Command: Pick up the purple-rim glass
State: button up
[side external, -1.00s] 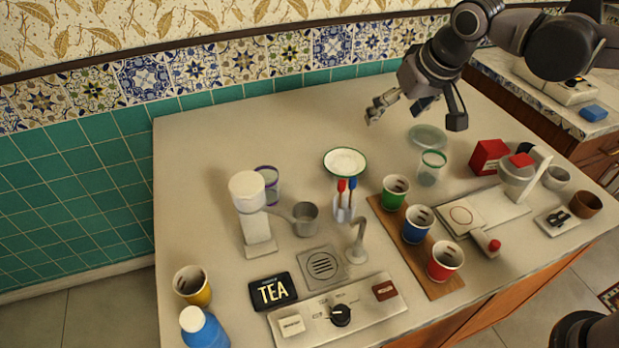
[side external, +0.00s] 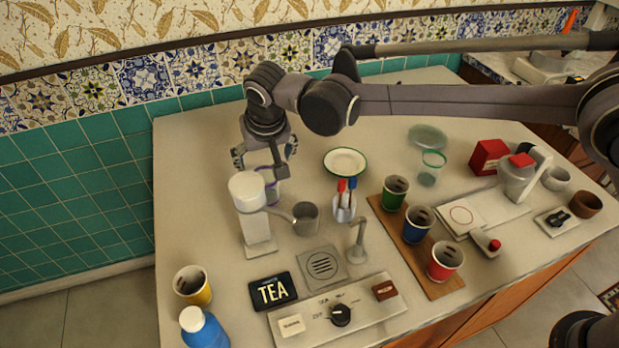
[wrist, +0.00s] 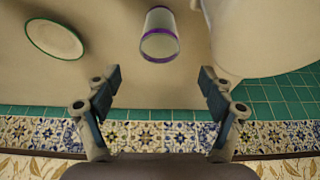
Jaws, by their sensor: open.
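The purple-rim glass (wrist: 160,22) is clear and stands on the counter. In the wrist view it is at the top middle, ahead of and between my open fingers, with nothing held. In the side external view the glass (side external: 272,193) is partly hidden behind the white dispenser and my gripper. My gripper (side external: 264,163) is open there, pointing down just behind and above the glass. In the wrist view my gripper (wrist: 160,80) shows both fingers spread wide and apart from the glass.
The white dispenser (side external: 248,196) stands close beside the glass; in the wrist view it fills the top right (wrist: 265,35). A green-rim plate (side external: 345,162) lies to the right. A metal cup (side external: 306,219) is in front. The tiled wall (wrist: 160,135) is close behind my gripper.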

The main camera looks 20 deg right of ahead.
aim_at(265, 175)
jog(key=x, duration=0.9)
jog(key=c, duration=1.3)
